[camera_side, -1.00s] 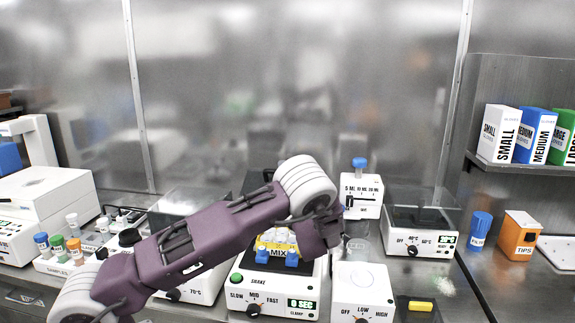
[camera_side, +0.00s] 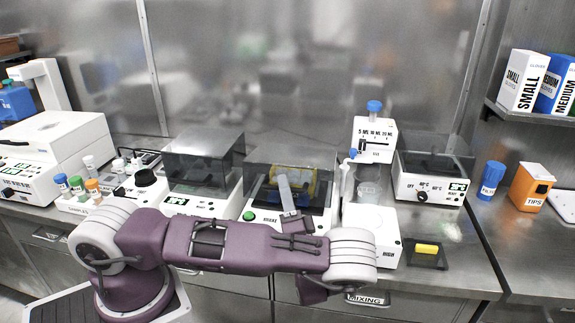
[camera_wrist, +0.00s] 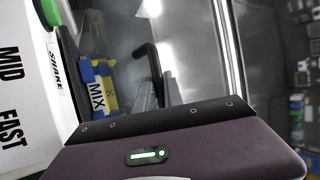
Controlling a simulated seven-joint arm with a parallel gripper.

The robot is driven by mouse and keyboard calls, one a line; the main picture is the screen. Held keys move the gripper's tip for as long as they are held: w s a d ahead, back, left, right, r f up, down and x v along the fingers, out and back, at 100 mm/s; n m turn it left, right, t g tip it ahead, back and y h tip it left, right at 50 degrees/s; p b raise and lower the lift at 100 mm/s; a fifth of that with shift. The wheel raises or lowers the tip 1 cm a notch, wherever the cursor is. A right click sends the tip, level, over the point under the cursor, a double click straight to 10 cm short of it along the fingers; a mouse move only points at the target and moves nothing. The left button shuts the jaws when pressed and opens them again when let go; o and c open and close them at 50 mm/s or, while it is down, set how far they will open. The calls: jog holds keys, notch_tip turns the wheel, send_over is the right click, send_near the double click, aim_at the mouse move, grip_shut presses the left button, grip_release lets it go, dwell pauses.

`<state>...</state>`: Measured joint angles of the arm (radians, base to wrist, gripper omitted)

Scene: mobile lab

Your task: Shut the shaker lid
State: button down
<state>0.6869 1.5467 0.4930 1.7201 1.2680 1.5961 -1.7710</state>
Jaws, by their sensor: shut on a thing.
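The shaker (camera_side: 262,216), a white box with a green button, stands at mid-bench in the side view. Its smoky see-through lid (camera_side: 265,165) is down over the yellow block (camera_side: 300,180); whether its front edge touches the base all along is hidden by my arm. In the wrist view, the lid's clear panel (camera_wrist: 205,55) and the yellow-and-blue MIX block (camera_wrist: 97,92) show. My gripper (camera_wrist: 160,90) is shut on the lid's dark bent handle (camera_wrist: 152,58) at the front of the shaker. My arm hides much of the shaker front.
A device with a smoky cover (camera_side: 200,165) stands close on the left. A white device (camera_side: 372,225) with a pipette stand (camera_side: 373,140) behind it is close on the right. A black tray with a yellow piece (camera_side: 427,249) lies farther right. Tube rack (camera_side: 80,200) is at left.

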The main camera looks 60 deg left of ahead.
jog(key=f, duration=0.2)
jog(key=s+d+f, duration=0.1)
jog(key=shift+s+d+f, duration=0.15)
jog(key=shift+s+f, duration=0.05)
jog(key=shift+f, duration=0.8)
jog(key=shift+f, duration=0.15)
jog(key=c, duration=1.5)
grip_release()
jog(key=shift+o, duration=0.2)
jog(key=v, duration=0.7)
